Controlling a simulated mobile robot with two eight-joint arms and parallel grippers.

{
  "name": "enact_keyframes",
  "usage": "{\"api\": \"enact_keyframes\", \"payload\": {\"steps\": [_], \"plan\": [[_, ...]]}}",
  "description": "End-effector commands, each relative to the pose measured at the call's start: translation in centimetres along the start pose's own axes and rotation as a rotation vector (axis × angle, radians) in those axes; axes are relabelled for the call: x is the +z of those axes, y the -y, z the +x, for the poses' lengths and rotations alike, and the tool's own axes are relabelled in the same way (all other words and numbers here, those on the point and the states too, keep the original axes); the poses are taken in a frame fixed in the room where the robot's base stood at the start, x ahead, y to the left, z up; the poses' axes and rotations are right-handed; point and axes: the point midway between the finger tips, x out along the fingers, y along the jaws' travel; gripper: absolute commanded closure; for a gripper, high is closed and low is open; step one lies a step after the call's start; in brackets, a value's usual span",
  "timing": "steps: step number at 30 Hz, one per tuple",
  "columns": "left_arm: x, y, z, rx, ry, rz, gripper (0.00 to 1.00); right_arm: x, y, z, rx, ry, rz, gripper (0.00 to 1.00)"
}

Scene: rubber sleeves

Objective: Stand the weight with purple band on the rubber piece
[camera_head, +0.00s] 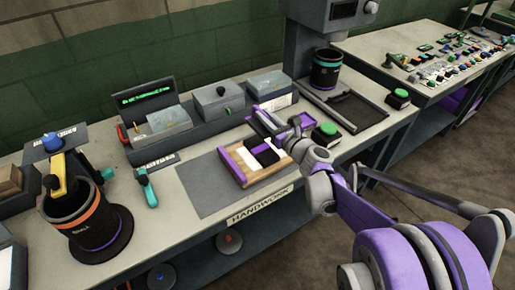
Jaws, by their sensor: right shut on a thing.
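My right gripper (266,120) reaches in from the right, above the back edge of a small wooden tray (252,178). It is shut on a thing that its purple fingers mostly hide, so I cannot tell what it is. The tray has a purple strip at its left, white parts and a dark piece (267,157) inside. I cannot tell whether that dark piece is the rubber piece. I cannot make out a purple band on any weight. My left gripper is not in view.
The tray lies on a grey mat (205,185) on the bench. An orange-banded black container (80,222) and a teal tool (146,187) are at left. Grey boxes (218,102) stand behind. A green-topped button (327,131) and a teal-banded black cylinder (327,72) are at right.

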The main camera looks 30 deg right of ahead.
Motion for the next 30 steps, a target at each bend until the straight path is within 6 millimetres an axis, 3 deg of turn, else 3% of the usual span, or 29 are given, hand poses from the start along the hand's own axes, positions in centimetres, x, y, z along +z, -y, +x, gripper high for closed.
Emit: {"api": "enact_keyframes", "payload": {"steps": [9, 16, 23, 30], "plan": [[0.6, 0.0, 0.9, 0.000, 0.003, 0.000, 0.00, -5.1, 0.0, 0.0, 0.001, 0.000, 0.001, 1.00], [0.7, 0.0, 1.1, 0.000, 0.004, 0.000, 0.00, -6.6, 0.0, 0.0, 0.001, 0.001, 0.001, 1.00], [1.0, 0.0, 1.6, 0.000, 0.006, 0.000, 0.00, -9.4, 0.0, 0.0, 0.001, 0.001, 0.001, 1.00], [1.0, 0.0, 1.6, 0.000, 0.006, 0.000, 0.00, -9.5, 0.0, 0.0, 0.000, 0.001, 0.001, 1.00]]}}
